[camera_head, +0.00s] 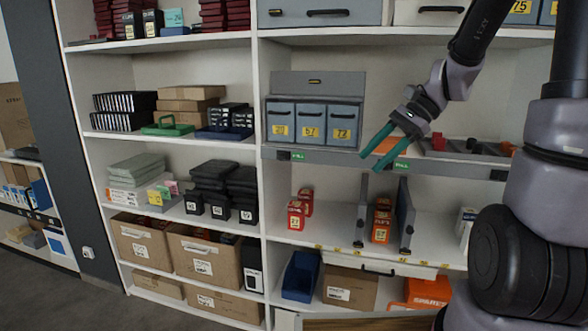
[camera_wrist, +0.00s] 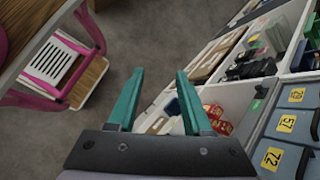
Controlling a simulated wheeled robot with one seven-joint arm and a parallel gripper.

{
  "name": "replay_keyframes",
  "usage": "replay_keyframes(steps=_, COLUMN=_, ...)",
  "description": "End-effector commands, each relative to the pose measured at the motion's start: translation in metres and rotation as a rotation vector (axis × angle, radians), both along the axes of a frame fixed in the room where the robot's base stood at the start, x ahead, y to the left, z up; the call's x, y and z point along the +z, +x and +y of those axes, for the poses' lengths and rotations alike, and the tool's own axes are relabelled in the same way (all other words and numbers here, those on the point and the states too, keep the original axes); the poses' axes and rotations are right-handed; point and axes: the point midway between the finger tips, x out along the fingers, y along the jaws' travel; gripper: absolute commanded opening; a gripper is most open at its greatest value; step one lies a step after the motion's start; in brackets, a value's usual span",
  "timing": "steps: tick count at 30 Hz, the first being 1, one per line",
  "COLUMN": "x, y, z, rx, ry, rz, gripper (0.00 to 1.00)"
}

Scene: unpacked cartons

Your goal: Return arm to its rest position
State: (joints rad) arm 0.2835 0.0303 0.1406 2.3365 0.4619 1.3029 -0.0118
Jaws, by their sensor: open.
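My gripper (camera_head: 387,141) has two teal fingers and is open, with nothing between them. In the head view it hangs from my arm in front of the shelf, just right of the blue-grey numbered boxes. In the wrist view the gripper (camera_wrist: 160,92) points past the shelf edge toward the grey floor (camera_wrist: 150,60). The fingers are wide apart and appear to touch nothing.
Blue-grey numbered boxes (camera_head: 312,122) stand on the right shelf, close to my gripper. Orange-red boxes (camera_head: 382,222) and grey dividers (camera_head: 405,215) stand below. A pink-framed table (camera_wrist: 25,45) is at the left in the wrist view. Open floor lies between.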

Motion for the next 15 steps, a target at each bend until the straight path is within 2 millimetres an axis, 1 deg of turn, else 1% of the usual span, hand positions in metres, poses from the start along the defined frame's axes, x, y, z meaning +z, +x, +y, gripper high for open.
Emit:
replay_keyframes(steps=1, x=0.011, y=-0.011, z=-0.002, rx=0.043, ry=-0.068, rz=-0.076, gripper=0.5)
replay_keyframes(steps=6, x=0.042, y=-0.04, z=-0.018, rx=0.168, ry=-0.281, rz=-0.314, gripper=0.5)
replay_keyframes(steps=12, x=0.08, y=-0.069, z=-0.04, rx=0.282, ry=-0.507, rz=-0.601, gripper=0.5)
replay_keyframes(steps=15, x=0.096, y=-0.08, z=-0.049, rx=0.32, ry=-0.593, rz=-0.721, gripper=0.5)
